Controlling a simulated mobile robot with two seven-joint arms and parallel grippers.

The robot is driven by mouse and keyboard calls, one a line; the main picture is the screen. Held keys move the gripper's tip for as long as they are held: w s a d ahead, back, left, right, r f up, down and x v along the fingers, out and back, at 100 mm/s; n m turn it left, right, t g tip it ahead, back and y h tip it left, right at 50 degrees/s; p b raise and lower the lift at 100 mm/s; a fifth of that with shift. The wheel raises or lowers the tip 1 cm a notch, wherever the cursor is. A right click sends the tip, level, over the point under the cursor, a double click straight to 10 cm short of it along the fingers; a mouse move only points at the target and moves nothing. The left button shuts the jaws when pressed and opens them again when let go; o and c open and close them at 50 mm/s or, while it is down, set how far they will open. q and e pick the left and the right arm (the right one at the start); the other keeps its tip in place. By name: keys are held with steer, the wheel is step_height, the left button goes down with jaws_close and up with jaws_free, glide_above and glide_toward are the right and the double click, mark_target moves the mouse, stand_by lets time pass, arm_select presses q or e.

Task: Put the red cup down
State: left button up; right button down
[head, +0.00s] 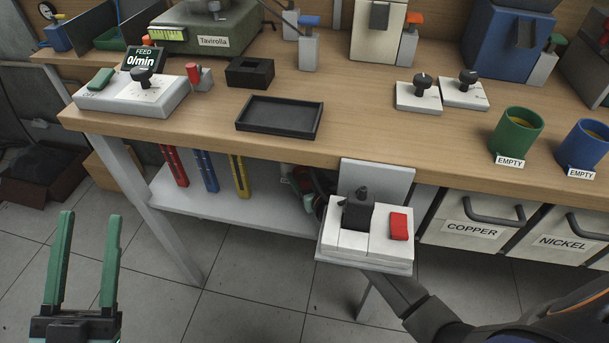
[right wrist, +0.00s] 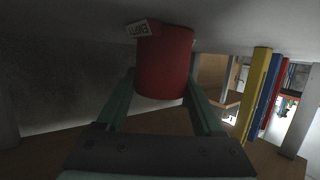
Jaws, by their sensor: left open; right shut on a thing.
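The red cup (right wrist: 165,62) fills the top middle of the right wrist view, which is upside down, with a white label at its base. My right gripper (right wrist: 160,88) is shut on it, one green finger on each side. The cup's base is close to a grey surface; I cannot tell whether they touch. In the head view this gripper is under the tabletop, mostly hidden behind a white control box. My left gripper (head: 91,216) is open and empty, in front of the bench at the lower left.
The grey lower shelf (head: 230,207) lies under the wooden bench (head: 370,130). The white control box (head: 345,240) with a red switch juts out in front. Copper and nickel drawers (head: 470,228) are to the right.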

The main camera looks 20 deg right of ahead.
jaws_free()
arm_select(q)
steer(key=shift+r, duration=0.15)
arm_select(e)
steer(key=p+v, duration=0.2)
steer(key=v, duration=0.3)
steer(key=shift+w+r, duration=0.1)
arm_select(q)
step_height(320, 180, down, 20)
steer(key=w+a+n+g+y+p, duration=0.1)
steer(key=w+n+g+y, duration=0.1)
steer(key=n+g+y, duration=0.3)
steer(key=shift+a+r+g+y+p, duration=0.25)
steer(key=shift+g+y, duration=0.25)
steer(key=shift+g, duration=0.6)
arm_select(e)
steer(key=v, duration=0.7)
arm_select(q)
steer(key=shift+d, duration=0.1)
